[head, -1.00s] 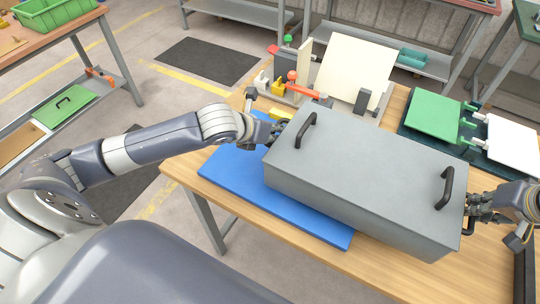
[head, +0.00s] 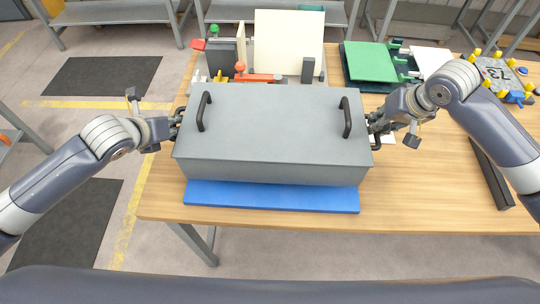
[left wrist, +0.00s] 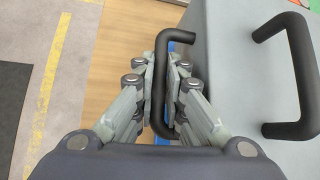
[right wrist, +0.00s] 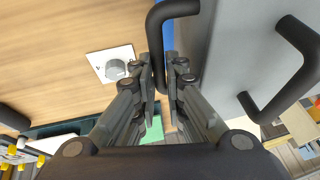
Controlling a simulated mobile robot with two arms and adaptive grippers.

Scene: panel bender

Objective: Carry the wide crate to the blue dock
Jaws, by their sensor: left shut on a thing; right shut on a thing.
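The wide crate (head: 275,130) is a long grey lidded box with two black handles on top and one at each end. It lies square over the blue dock (head: 270,198), a flat blue pad on the wooden table. The pad's front strip shows in front of the crate; the rest is hidden. I cannot tell whether the crate touches the pad. My left gripper (head: 177,124) is shut on the crate's left end handle (left wrist: 161,85). My right gripper (head: 373,130) is shut on its right end handle (right wrist: 158,45).
Behind the crate stand a cream panel (head: 288,42) and an orange-red clamp (head: 252,77). A green plate (head: 369,62) lies back right. A dark bar (head: 491,172) lies at the table's right. The table front (head: 430,215) is clear.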

